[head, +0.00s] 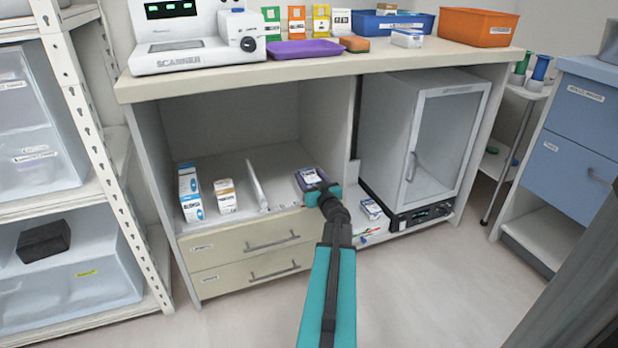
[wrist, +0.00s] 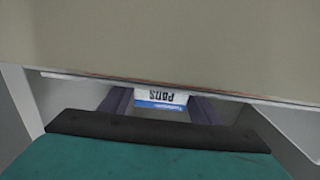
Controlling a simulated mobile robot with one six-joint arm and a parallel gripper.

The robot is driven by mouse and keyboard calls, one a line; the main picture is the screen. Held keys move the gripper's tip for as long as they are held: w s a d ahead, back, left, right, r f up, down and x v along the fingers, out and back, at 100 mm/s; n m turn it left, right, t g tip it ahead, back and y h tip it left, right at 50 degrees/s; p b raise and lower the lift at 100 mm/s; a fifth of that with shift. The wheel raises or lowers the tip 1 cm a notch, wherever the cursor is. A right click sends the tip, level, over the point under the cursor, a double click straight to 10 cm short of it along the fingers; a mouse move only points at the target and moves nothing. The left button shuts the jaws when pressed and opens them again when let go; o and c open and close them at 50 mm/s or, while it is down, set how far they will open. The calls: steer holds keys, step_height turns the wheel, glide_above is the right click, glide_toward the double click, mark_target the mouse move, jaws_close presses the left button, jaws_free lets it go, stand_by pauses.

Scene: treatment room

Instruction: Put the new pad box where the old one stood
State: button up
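My gripper (head: 312,180) reaches into the open left bay of the bench, at the right part of its shelf. A small white and blue pad box (head: 309,176) sits between its dark purple fingers. In the wrist view the pad box (wrist: 160,98) reads "Pads" upside down, and both fingers lie against its sides. I cannot tell whether it rests on the shelf or is slightly raised. Another small white and blue box (head: 371,209) lies low beside the glass-door cabinet. A similar box (head: 407,39) lies on the bench top. Their labels are too small to read.
A thin white divider (head: 257,185) splits the shelf (head: 277,165); a blue-white carton (head: 190,192) and an orange-white box (head: 225,196) stand left of it. The bench top (head: 225,81) overhangs the bay. The glass-door cabinet (head: 440,140) is at right.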

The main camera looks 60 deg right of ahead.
steer(key=shift+o, duration=0.5)
steer(key=shift+r, duration=0.2)
steer(key=shift+s+a, duration=0.2)
steer(key=shift+s, duration=0.05)
steer(key=p+v, duration=0.4)
steer(key=v, duration=0.7)
steer(key=shift+a, duration=0.15)
steer(key=shift+s, duration=0.25)
